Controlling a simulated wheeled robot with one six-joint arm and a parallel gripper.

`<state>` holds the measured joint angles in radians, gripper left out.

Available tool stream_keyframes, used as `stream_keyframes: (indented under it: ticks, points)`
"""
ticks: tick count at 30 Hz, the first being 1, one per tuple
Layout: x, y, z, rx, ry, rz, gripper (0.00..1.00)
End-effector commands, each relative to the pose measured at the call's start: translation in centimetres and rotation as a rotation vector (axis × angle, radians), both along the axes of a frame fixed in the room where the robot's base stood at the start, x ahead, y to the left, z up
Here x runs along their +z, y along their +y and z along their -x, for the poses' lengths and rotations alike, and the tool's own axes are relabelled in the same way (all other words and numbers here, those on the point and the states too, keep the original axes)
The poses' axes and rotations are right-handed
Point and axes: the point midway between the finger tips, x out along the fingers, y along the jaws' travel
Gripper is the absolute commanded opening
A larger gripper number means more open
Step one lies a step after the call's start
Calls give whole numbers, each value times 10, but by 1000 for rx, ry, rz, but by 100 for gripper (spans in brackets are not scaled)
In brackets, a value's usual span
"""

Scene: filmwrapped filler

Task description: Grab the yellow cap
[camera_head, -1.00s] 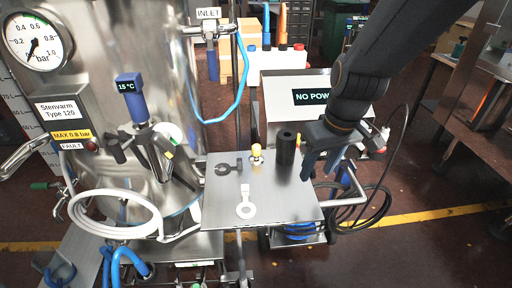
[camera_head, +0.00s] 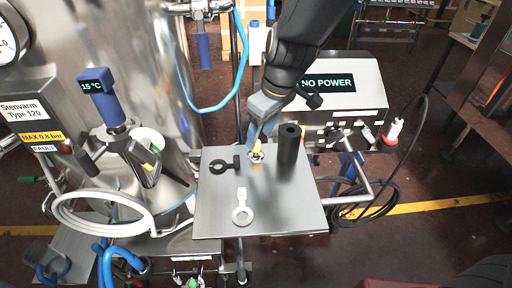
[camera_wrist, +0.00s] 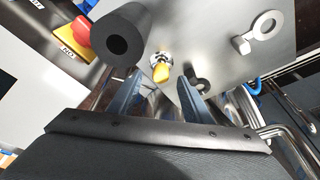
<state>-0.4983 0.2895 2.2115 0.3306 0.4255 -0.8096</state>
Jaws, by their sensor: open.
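The yellow cap (camera_head: 258,148) sits on a small metal fitting on the steel shelf (camera_head: 215,215), towards its back edge. My gripper (camera_head: 258,136) is at the cap from behind, with its blue fingers pointing down; part of the cap is hidden by them. In the wrist view the yellow cap (camera_wrist: 160,72) shows just beyond the fingertips, between the two blue fingers. My gripper (camera_wrist: 155,95) is open there, with nothing held. I cannot tell whether a finger touches the cap.
A black hollow cylinder (camera_head: 289,146) stands close right of the cap. The steel tank (camera_head: 110,50) rises at the left. The shelf's front right is clear.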

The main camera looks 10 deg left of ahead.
Motion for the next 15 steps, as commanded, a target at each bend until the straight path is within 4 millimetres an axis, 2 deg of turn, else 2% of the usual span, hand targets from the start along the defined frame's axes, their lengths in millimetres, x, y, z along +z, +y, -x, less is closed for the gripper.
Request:
stream_keyframes:
  ticks: [15]
  points:
    - [-46, 14, -7, 1, -1, 1, 45]
